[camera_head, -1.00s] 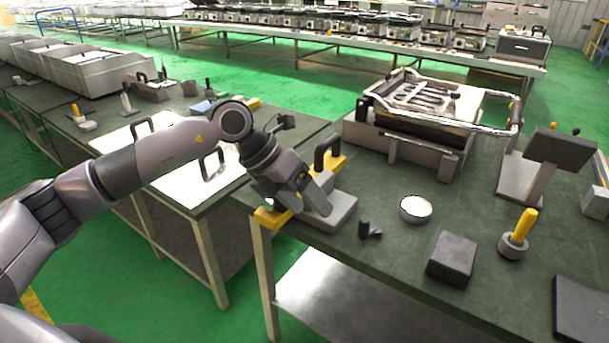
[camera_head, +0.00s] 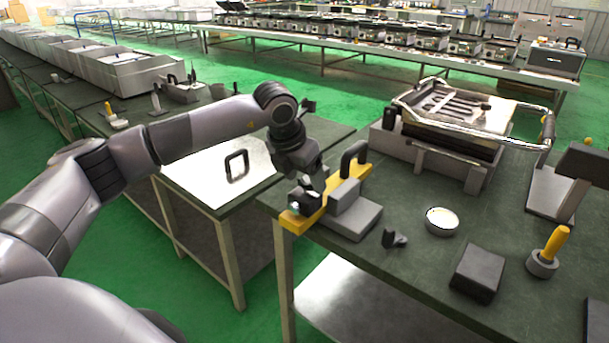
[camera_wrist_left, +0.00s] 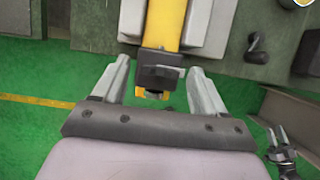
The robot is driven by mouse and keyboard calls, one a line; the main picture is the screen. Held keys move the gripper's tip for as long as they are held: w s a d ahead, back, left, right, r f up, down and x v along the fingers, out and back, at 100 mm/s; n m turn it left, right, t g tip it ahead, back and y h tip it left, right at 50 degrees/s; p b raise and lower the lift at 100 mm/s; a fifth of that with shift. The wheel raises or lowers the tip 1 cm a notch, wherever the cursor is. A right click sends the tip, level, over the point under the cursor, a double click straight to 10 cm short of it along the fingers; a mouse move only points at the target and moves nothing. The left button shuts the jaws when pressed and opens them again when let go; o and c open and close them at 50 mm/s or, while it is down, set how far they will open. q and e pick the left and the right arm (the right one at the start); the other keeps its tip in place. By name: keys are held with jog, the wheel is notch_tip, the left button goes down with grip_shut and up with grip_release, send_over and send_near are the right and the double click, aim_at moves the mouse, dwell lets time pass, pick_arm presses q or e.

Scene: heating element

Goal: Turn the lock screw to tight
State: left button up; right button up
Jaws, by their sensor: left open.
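The lock screw, a black knob (camera_wrist_left: 158,79), sits at the near end of a yellow bar clamp (camera_wrist_left: 166,22) with grey blocks beside it. In the head view the yellow clamp (camera_head: 327,207) lies at the table's left front corner. My left gripper (camera_wrist_left: 160,88) is open, with one finger on each side of the knob and visible gaps between them. In the head view my left gripper (camera_head: 308,184) points down at the clamp's near end, and its fingertips are hard to make out there. What looks like my right gripper (camera_wrist_left: 280,143) shows at the lower right of the wrist view.
A grey block (camera_head: 355,217) and a black handle (camera_head: 353,158) stand at the clamp. A small black part (camera_head: 393,239), a white round dish (camera_head: 441,221) and a dark box (camera_head: 478,272) lie to the right. A metal-framed heating unit (camera_head: 455,130) stands behind.

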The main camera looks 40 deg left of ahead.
pick_arm(q)
jog(key=shift+f, duration=0.15)
jog(key=c, duration=1.1)
jog(key=shift+o, duration=0.2)
